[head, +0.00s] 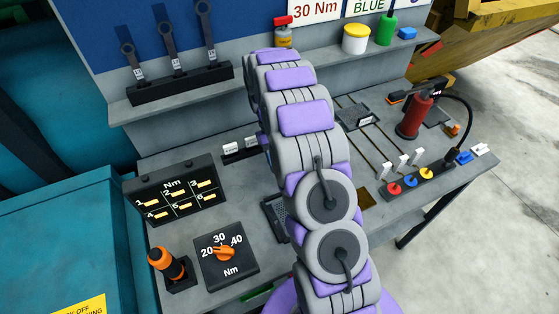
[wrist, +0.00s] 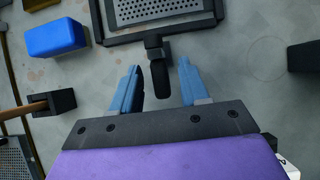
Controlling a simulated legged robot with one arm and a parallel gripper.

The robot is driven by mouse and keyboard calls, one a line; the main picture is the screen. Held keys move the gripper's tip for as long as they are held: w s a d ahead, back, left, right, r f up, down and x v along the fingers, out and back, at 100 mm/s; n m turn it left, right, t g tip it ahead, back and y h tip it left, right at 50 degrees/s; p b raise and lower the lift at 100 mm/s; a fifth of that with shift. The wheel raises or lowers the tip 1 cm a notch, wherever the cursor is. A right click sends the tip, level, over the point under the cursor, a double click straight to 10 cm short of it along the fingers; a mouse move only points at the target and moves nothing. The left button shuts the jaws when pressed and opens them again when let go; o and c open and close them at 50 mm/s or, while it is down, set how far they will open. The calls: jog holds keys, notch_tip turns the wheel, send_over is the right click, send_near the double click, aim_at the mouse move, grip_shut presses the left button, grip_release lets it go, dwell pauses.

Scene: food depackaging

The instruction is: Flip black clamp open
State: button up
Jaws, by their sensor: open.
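In the wrist view, the black clamp (wrist: 159,76) is a short dark lever at the near edge of a black frame (wrist: 132,38) around a perforated plate (wrist: 158,9). My gripper (wrist: 160,68) is open, with two light blue fingers pointing toward the frame. The clamp's lever lies between the fingers, with a gap visible on each side. I cannot tell their relative heights. In the head view my own arm hides the gripper and the clamp. Part of a dark perforated plate (head: 276,216) shows left of the arm.
In the wrist view, a blue block (wrist: 56,38) and a black block with a wooden rod (wrist: 52,102) lie left of the gripper. A dark block (wrist: 304,56) stands at right. In the head view, a torque dial (head: 226,262) and a red bottle (head: 415,117) stand on the bench.

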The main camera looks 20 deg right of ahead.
jog(key=p+v, duration=1.5)
jog(key=v, duration=0.2)
jog(key=shift+w, duration=0.15)
dwell(0.3)
jog(key=shift+r, duration=0.1)
dwell(0.3)
